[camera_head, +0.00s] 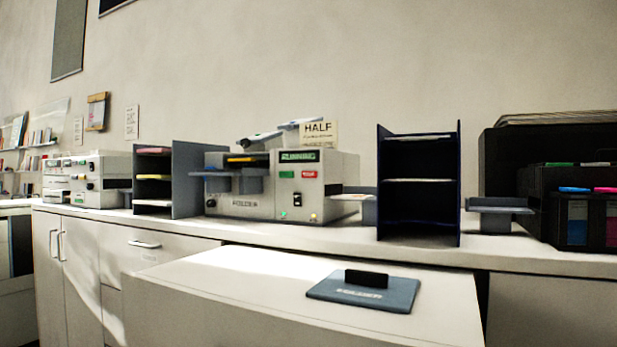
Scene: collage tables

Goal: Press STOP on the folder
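The folder (245,205) is a pale grey machine on the counter at the middle of the head view. Its small display (299,156) shows green letters that look like RUNNING. Below the display are a green button (287,175) and, to its right, a red button (309,175); their lettering is too small to read surely. A green light (283,214) and a yellow light (313,217) show low on the front. A card (319,131) reading HALF stands on top. Neither of my grippers is in view.
A dark shelf rack (419,240) stands right of the folder and a grey rack (187,180) left of it. Another machine (100,165) is farther left. A white surface (220,280) in front holds a blue-grey pad (390,295) with a black block (366,278).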

